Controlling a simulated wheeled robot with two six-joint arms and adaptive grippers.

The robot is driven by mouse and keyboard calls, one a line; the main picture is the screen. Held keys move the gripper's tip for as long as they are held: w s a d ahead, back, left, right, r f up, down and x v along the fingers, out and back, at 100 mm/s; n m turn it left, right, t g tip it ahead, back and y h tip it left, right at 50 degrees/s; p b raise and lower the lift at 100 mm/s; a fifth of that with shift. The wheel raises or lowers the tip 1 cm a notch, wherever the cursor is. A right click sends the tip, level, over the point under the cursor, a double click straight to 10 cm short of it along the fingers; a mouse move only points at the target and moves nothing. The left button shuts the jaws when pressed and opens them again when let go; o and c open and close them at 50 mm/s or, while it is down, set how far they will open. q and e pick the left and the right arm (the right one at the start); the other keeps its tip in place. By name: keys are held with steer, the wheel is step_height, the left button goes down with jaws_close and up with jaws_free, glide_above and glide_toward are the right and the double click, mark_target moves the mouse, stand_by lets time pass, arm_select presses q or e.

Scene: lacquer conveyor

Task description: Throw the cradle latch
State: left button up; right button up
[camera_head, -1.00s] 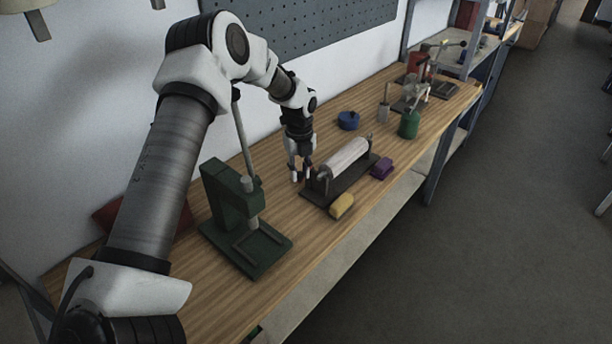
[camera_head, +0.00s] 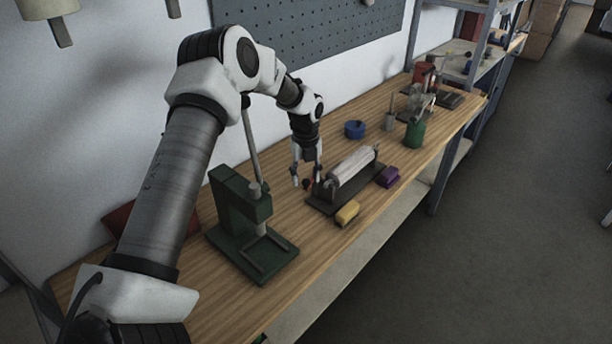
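A cradle (camera_head: 325,203) with a dark base holds a pale cylinder (camera_head: 352,166) lying lengthwise on the wooden bench. My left gripper (camera_head: 306,183) points down at the cradle's near left end, beside the cylinder's end. Its two fingers are apart. A small dark and reddish part, possibly the latch, shows beside the fingertips; whether they touch it I cannot tell. My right gripper is not in view.
A green press (camera_head: 245,220) stands left of the cradle. A yellow block (camera_head: 347,213) and a purple block (camera_head: 388,177) lie along its front side. A blue round item (camera_head: 354,129) and a green container (camera_head: 414,134) are behind. The bench's front edge is close.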

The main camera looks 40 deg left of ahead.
mark_target(306, 180)
arm_select(q)
step_height(306, 180, up, 8)
stand_by(0.5)
steer(key=shift+f, duration=0.1)
stand_by(0.4)
